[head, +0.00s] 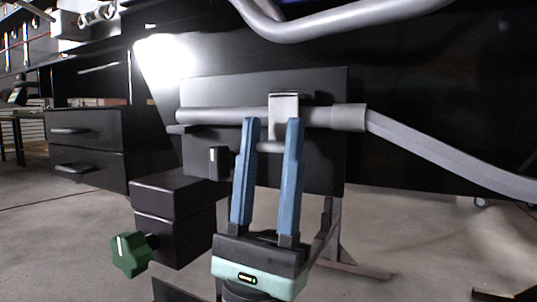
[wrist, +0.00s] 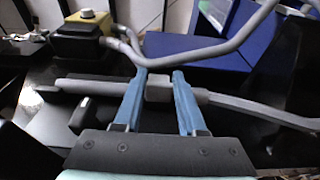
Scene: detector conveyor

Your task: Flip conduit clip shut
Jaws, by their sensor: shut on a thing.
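The conduit clip (head: 284,104) is a small light-grey metal bracket over a horizontal grey conduit (head: 225,116), in front of a dark backing plate (head: 325,82). A short grey rod end (head: 270,147) shows just below it. In the wrist view the clip (wrist: 158,88) is a grey block on the conduit. My gripper (head: 272,121) has two blue fingers pointing up at the clip, one on each side. In the wrist view my gripper (wrist: 160,72) is closed around the clip's sides. Whether the clip is fully latched cannot be told.
The conduit continues through a collar into a bent pipe (head: 450,155) at right. A dark box (head: 175,220) with a green knob (head: 130,254) stands at lower left. A thick curved grey pipe (head: 330,25) runs above. Black drawers (head: 85,150) stand behind at left.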

